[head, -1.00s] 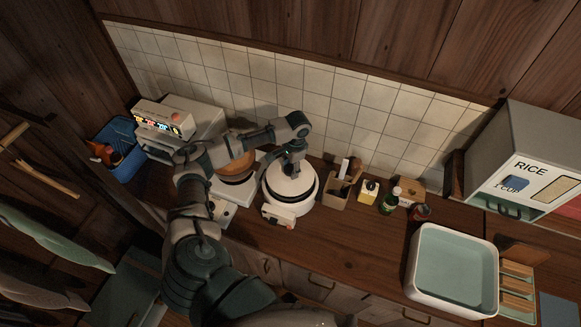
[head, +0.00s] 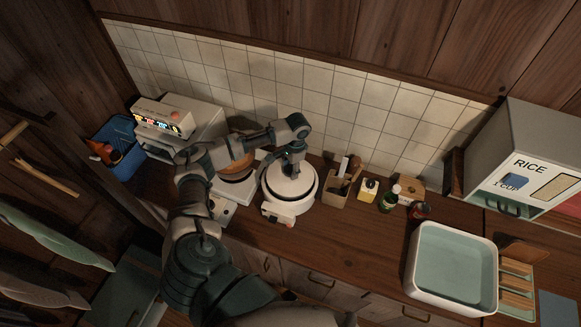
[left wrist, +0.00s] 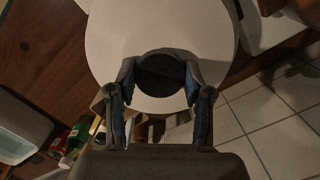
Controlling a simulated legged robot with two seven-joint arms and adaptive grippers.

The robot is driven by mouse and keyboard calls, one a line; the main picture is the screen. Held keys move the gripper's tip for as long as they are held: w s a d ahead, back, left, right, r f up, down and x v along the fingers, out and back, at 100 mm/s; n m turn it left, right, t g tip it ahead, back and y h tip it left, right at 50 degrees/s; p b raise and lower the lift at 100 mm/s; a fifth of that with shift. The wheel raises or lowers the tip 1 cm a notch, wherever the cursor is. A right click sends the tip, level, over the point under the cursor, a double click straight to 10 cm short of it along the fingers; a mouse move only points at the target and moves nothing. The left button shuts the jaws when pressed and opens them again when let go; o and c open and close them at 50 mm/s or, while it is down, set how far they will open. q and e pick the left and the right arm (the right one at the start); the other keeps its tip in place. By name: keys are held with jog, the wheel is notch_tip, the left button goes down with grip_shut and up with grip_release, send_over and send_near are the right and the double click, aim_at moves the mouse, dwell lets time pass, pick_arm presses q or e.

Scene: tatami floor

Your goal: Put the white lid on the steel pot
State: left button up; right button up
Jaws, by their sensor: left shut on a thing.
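The white lid (head: 289,182) is a round disc with a dark knob (left wrist: 160,75). My left gripper (head: 293,162) is above it. In the left wrist view its two fingers (left wrist: 160,84) are shut on the knob from both sides. The lid is over a round white appliance (head: 283,213) with a small front panel. A dark band shows between lid and appliance at the front. I cannot clearly make out the steel pot; the lid hides what is below it. I cannot tell whether the lid touches it. My right gripper is not in view.
A brown round bowl (head: 237,166) is left of the lid, partly behind my arm. Right of the lid stand a utensil box (head: 336,200), a yellow container (head: 369,189) and a green bottle (head: 390,200). A white basin (head: 411,275) is further right. The counter before it is clear.

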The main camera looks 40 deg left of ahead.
pick_arm(q)
jog(key=shift+f, duration=0.35)
dwell(0.8)
jog(key=o, duration=1.3)
jog(key=shift+o, duration=0.2)
jog(key=shift+w+r, duration=0.1)
jog(key=shift+r, duration=0.15)
notch_tip(320, 180, up, 11)
jog(key=w, duration=0.1)
jog(key=shift+w+d, duration=0.2)
